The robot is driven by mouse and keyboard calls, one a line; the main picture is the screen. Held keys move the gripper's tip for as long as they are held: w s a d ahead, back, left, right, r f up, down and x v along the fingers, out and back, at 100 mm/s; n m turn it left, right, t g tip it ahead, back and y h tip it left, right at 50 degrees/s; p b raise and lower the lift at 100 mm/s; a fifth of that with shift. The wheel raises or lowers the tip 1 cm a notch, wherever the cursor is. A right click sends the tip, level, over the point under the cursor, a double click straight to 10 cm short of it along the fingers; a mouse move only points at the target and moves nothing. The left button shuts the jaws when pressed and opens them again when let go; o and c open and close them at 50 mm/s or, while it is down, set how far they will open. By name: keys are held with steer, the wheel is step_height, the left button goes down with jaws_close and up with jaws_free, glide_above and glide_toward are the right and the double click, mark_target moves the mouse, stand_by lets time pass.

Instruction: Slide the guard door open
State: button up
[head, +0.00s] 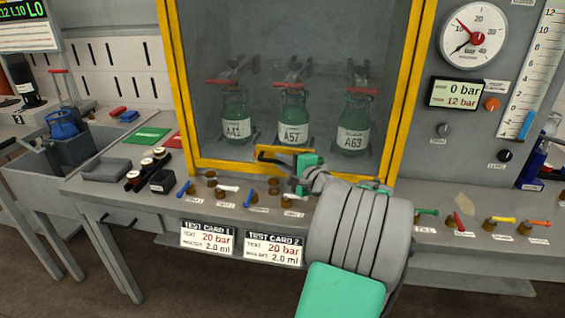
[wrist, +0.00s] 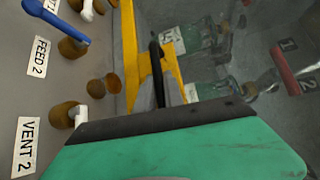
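The guard door (head: 292,171) is a clear pane in a yellow frame and stands closed across the front of the cabinet. A yellow handle piece (head: 267,151) sits at its bottom middle. My gripper (head: 270,158) is at this handle, its dark finger overlapping it in the head view.
Green cylinders (head: 292,120) labelled A41, A57 and A63 stand behind the pane. Small valves with coloured levers (head: 228,190) line the ledge below the door. A gauge panel (head: 460,145) is on the right. A grey bin (head: 68,148) with a blue cylinder is at the left.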

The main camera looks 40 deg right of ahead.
jaws_close()
stand_by(0.8)
steer(key=shift+r, duration=0.1)
